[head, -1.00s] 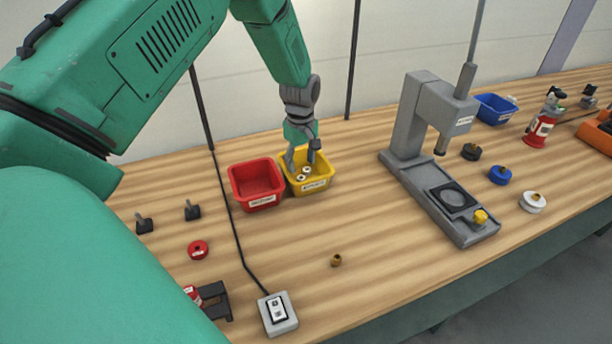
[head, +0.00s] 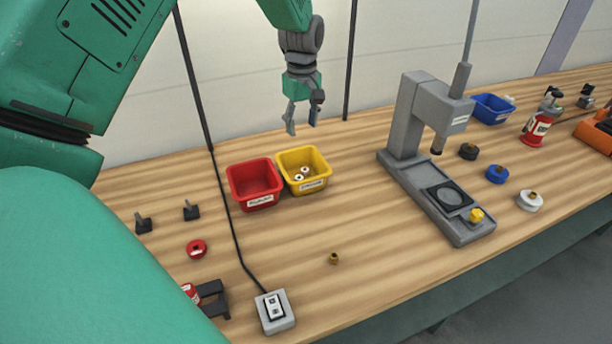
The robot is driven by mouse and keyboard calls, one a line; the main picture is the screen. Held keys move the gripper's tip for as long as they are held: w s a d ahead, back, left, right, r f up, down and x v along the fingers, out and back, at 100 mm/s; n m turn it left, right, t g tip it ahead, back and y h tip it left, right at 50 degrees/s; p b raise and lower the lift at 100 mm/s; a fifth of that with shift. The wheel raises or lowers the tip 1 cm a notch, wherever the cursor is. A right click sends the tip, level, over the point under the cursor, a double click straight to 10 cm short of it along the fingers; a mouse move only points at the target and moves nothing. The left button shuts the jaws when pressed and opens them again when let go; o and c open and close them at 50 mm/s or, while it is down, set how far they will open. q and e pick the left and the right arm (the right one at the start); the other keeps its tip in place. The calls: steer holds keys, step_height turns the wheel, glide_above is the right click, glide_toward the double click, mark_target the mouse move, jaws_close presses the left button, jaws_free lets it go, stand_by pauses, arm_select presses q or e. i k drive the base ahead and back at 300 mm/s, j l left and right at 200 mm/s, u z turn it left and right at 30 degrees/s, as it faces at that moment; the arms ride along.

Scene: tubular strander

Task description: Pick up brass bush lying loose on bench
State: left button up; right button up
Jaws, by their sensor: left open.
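The brass bush (head: 334,258) is a small brass-coloured ring lying loose on the bare wood of the bench (head: 380,275), in front of the bins. My left gripper (head: 301,122) is open with its fingers pointing down. It hangs in the air above and behind the yellow bin, well apart from the brass bush, and nothing shows between its fingers. My right gripper does not show.
A yellow bin (head: 316,160) holds white rings; a red bin (head: 253,184) stands beside it. A grey press (head: 405,130) stands to the right. A switch box (head: 275,311) with a black cable lies front left. Bench around the bush is clear.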

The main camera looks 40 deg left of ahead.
mark_target(334, 258)
steer(key=k+l, duration=1.15)
steer(key=l, duration=0.25)
